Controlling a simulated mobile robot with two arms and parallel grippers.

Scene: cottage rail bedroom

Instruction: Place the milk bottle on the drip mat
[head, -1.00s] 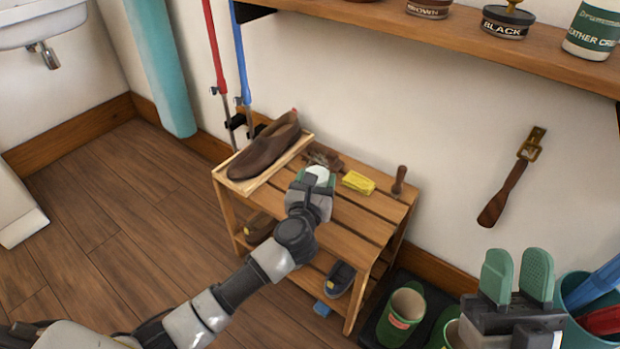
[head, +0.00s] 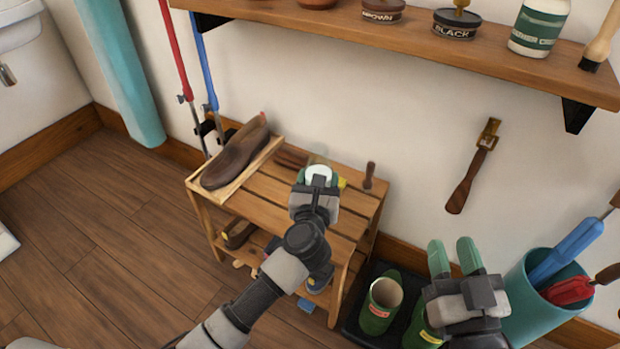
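My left gripper (head: 318,176) is above the slatted wooden bench, its green fingers closed around a white, round-topped thing (head: 319,171). Only its top shows, so I cannot tell whether this is the milk bottle. My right gripper (head: 452,248) is at the lower right, its two green fingers apart with nothing between them. A dark flat tray or mat (head: 352,322) lies on the floor under the green boots; I cannot tell whether it is the drip mat. No other likely milk bottle is clear in view.
The bench (head: 345,222) bears a brown shoe (head: 237,155), a brush (head: 291,158), a yellow block (head: 342,183) and a small wooden-handled tool (head: 369,174). A teal bucket (head: 535,300) stands right. The wall shelf (head: 420,45) holds tins and a white-and-green bottle (head: 539,28).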

